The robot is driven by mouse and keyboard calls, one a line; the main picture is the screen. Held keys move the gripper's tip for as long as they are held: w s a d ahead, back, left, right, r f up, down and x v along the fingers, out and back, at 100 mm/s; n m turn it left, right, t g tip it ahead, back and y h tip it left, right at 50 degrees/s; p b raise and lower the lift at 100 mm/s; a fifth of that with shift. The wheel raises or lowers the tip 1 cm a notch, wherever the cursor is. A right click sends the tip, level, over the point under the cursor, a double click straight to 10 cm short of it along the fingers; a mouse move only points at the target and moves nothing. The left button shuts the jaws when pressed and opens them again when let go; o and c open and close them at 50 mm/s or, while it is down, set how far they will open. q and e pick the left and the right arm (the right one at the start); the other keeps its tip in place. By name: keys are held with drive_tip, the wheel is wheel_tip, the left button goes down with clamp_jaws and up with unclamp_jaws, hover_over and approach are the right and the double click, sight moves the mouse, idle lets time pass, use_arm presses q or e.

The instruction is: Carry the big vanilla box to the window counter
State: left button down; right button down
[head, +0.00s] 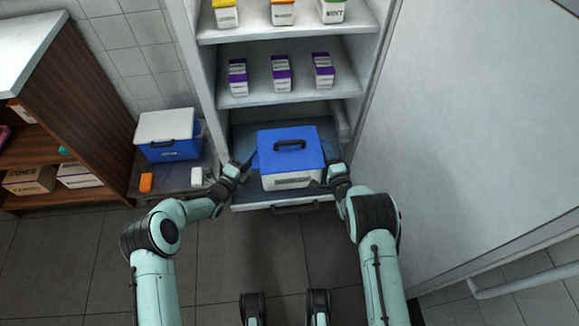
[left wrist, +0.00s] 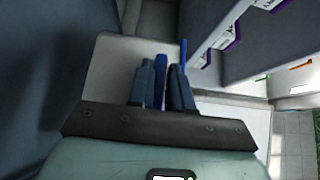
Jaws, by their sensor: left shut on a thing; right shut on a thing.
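A big box with a blue lid and white body (head: 290,155), its label too small to read, sits on the pulled-out bottom drawer (head: 240,205) of the open cabinet. My left gripper (head: 248,164) is at its left side, shut on a blue part of the box's edge. In the left wrist view the gripper (left wrist: 166,78) has a thin blue piece of the box (left wrist: 159,88) between its fingers. My right gripper (head: 326,176) is shut on the box's right side, its fingertips partly hidden. The window counter cannot be made out.
Shelves above hold several small purple-and-white cartons (head: 281,73) and colored boxes (head: 282,12). A white-lidded blue cooler (head: 168,134) stands on a low stand at left, with an orange item (head: 146,182). An open cabinet door (head: 470,120) borders the right. The tiled floor in front is clear.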

use_arm(q)
drive_tip(key=shift+r, duration=0.25)
use_arm(e)
drive_tip(key=shift+r, duration=0.25)
